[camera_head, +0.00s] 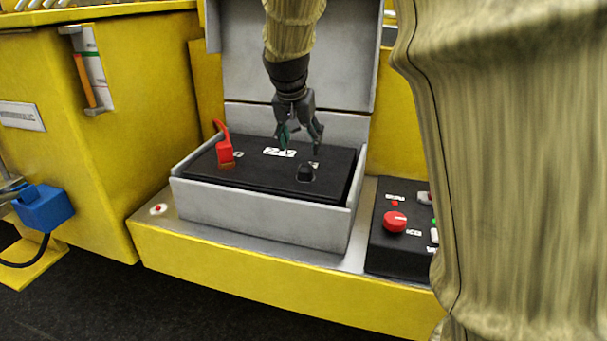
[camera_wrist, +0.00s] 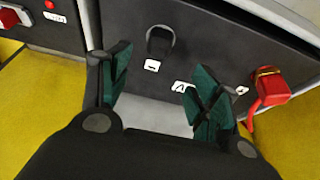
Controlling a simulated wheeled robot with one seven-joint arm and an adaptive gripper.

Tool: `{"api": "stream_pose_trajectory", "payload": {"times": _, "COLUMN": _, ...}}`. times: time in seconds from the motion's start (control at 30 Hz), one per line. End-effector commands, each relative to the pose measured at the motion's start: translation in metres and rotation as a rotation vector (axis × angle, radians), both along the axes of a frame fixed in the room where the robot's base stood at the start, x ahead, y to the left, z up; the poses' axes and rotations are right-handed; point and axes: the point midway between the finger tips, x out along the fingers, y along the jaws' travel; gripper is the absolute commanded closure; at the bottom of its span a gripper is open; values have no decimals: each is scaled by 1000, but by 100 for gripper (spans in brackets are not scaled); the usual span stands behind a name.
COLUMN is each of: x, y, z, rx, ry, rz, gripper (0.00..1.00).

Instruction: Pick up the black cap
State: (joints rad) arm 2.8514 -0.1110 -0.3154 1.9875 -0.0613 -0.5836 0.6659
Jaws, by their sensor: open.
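The black cap (camera_head: 305,173) sits on the right part of the black battery top (camera_head: 270,185), inside a grey open box. In the wrist view the cap (camera_wrist: 160,40) stands beyond the fingertips, nearer the left finger. My gripper (camera_head: 300,138) hangs above and behind the cap in the head view, pointing down. Its fingers, with green pads, are spread, and nothing is between them. In the wrist view the gripper (camera_wrist: 165,90) is also open and apart from the cap.
A red cap with a red cable (camera_head: 225,153) is on the battery's left; it also shows in the wrist view (camera_wrist: 270,88). The grey box's walls (camera_head: 260,215) surround the battery, and its raised lid (camera_head: 345,60) stands behind. A control box with a red knob (camera_head: 395,222) is to the right.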

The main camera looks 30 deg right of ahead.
Motion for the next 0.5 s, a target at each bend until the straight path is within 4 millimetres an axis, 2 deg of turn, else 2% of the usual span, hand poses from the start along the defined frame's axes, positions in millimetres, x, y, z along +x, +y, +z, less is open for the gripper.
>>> {"api": "stream_pose_trajectory", "payload": {"times": 0.3, "x": 9, "y": -11, "z": -35, "rx": 2, "ry": 4, "rz": 0, "gripper": 38}}
{"api": "stream_pose_trajectory", "payload": {"times": 0.5, "x": 11, "y": -14, "z": -43, "rx": 1, "ry": 2, "rz": 0, "gripper": 38}}
